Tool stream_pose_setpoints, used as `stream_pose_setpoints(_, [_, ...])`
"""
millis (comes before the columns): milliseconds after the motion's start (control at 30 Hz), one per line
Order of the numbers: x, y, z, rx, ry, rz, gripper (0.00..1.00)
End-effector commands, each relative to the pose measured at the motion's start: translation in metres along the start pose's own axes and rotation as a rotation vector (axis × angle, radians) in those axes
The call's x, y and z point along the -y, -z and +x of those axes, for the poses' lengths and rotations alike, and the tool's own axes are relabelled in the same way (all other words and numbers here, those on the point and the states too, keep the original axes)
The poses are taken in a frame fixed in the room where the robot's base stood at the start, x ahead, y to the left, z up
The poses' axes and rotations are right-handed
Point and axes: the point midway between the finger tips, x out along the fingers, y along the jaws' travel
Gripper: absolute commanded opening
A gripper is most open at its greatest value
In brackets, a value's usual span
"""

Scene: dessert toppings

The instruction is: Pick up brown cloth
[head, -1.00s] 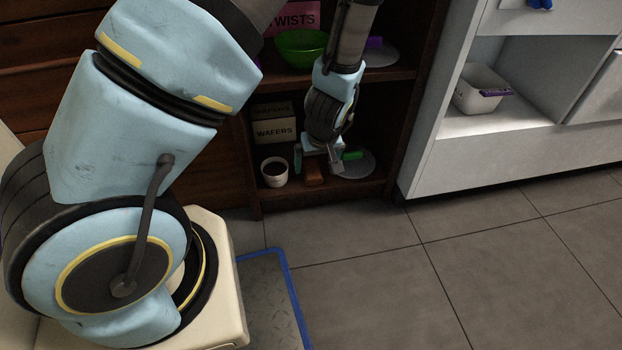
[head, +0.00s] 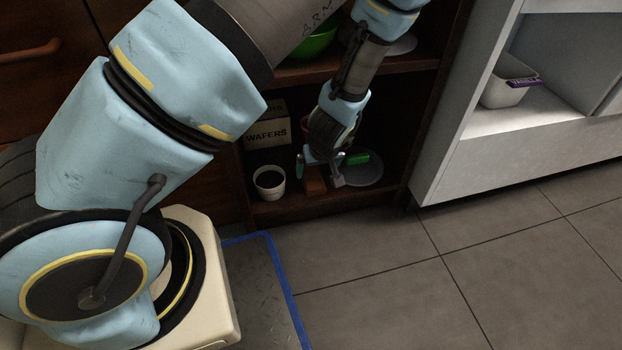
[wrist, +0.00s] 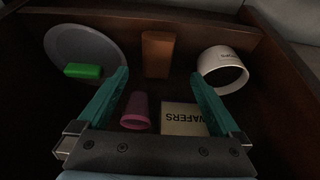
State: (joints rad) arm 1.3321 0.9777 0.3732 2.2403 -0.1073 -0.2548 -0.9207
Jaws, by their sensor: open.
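The brown cloth (head: 314,184) looks like a small folded brown block on the bottom shelf of the dark cabinet. It also shows in the wrist view (wrist: 157,54), upper centre, beyond the fingertips and roughly centred between them. The gripper hides part of the cloth in the head view. Whether the fingers touch it cannot be told.
A white cup (head: 269,182) stands left of the cloth, with a wafers box (head: 268,132) behind. A green block (head: 357,158) lies on a grey plate (head: 362,172) to the right. A pink cup (wrist: 136,110) is nearby. A shelf (head: 392,68) lies above.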

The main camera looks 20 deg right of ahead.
Motion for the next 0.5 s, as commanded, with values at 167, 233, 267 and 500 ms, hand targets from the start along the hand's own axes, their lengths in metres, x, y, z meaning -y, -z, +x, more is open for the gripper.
stream_pose_setpoints(167, [0.000, -0.001, 0.033, 0.000, 0.001, 0.000, 1.00])
stream_pose_setpoints(233, [0.000, -0.001, 0.040, 0.000, 0.001, -0.001, 1.00])
stream_pose_setpoints(267, [0.000, -0.001, 0.042, 0.001, 0.001, -0.001, 1.00])
stream_pose_setpoints(500, [-0.002, 0.001, 0.062, 0.000, 0.000, 0.000, 1.00])
